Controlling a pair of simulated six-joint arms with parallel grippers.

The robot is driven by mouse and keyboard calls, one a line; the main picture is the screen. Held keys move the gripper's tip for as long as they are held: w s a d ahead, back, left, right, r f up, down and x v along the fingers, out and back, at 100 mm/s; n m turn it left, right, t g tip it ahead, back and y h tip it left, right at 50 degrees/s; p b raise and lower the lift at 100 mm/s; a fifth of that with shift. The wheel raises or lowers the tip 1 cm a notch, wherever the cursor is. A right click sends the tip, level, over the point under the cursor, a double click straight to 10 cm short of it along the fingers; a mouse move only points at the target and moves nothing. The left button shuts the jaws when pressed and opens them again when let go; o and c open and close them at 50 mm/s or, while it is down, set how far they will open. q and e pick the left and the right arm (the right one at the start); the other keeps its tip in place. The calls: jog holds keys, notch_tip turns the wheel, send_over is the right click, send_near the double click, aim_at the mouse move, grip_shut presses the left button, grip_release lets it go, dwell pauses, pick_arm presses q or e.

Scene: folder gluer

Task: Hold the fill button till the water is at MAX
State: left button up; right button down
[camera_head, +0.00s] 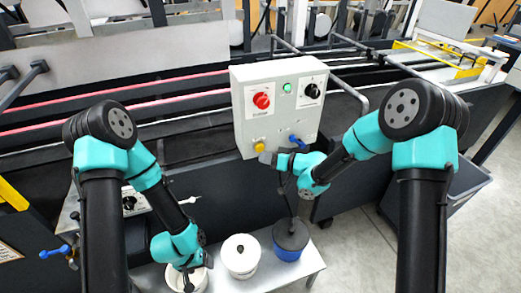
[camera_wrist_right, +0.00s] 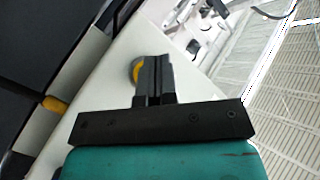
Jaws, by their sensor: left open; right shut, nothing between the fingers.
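A yellow button (camera_head: 260,147) is on the lower left of the grey control box (camera_head: 278,110); I cannot read its label. My right gripper (camera_head: 267,157) is shut and empty, with its tips right beside the button. In the right wrist view the shut fingers (camera_wrist_right: 153,78) partly cover the yellow button (camera_wrist_right: 137,71); I cannot tell whether they touch or press it. My left gripper (camera_head: 189,272) is open, low over a white tub (camera_head: 200,284) at the front. I can make out no water level or MAX mark.
The box also carries a red knob (camera_head: 262,101), a green lamp (camera_head: 287,87), a black knob (camera_head: 312,91) and a blue handle (camera_head: 297,141). A white-lidded tub (camera_head: 240,256) and a blue tub (camera_head: 288,254) stand on the bench (camera_head: 312,262) below.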

jog(key=shift+w+a, duration=0.1)
jog(key=shift+w, duration=0.05)
jog(key=shift+w+a, duration=0.1)
jog(key=shift+w, duration=0.15)
jog(key=shift+w+a, duration=0.15)
jog(key=shift+w, duration=0.3)
dwell(7.2)
